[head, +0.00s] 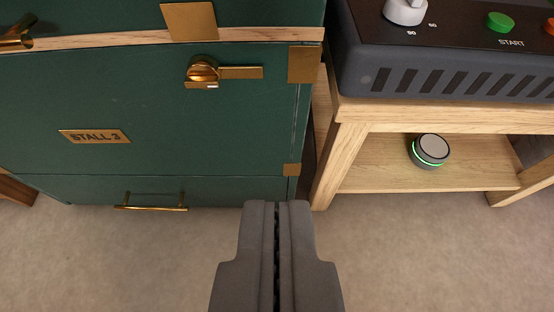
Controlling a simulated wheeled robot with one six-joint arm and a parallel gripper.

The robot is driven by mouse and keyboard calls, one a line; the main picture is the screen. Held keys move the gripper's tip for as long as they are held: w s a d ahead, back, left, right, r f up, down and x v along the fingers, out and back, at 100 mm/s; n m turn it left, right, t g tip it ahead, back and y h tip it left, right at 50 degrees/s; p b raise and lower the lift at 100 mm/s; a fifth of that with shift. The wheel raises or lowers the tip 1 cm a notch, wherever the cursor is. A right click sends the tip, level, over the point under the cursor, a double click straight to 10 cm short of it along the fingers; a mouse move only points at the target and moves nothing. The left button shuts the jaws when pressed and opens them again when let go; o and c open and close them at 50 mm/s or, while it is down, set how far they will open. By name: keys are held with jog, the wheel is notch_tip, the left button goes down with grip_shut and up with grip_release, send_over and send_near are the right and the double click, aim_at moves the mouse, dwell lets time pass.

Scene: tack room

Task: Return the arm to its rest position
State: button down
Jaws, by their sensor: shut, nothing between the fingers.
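My gripper (277,207) shows at the bottom centre, dark grey, its two fingers pressed together with nothing between them. It points forward over the floor, in front of the gap between a green chest and a wooden table. It appears to touch nothing. The rest of my arm is out of view.
The green chest (140,95) stands left, with brass corners, a latch (205,70), a "STALL 3" plate (94,136) and a low drawer handle (150,208). A wooden table (440,118) stands right, with a dark control box (450,65) on top and a round device (432,148) on its shelf.

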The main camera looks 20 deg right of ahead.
jog(key=s+a+r+n+t, duration=0.1)
jog(key=s+a+r, duration=0.3)
jog(key=r, duration=0.8)
jog(key=s+a+r+t+y, duration=0.1)
jog(key=s+a+r, duration=0.4)
jog(key=r, duration=0.8)
jog(key=s+a+r+n+t, duration=0.1)
jog(key=s+a+r, duration=0.3)
jog(key=r, duration=0.8)
jog(key=s+a+r+t+y, duration=0.1)
jog(key=s+a+r, duration=0.2)
jog(key=s+r, duration=0.3)
jog(key=s+a+r+n+t, duration=0.1)
jog(key=s+a+r, duration=0.2)
jog(key=s, duration=1.1)
jog(key=s+a+r+t+y, duration=0.1)
jog(key=s+a+r, duration=0.2)
jog(key=s+r, duration=0.7)
jog(key=shift+s+a+y, duration=0.25)
jog(key=shift+s+y, duration=0.05)
jog(key=shift+s, duration=0.1)
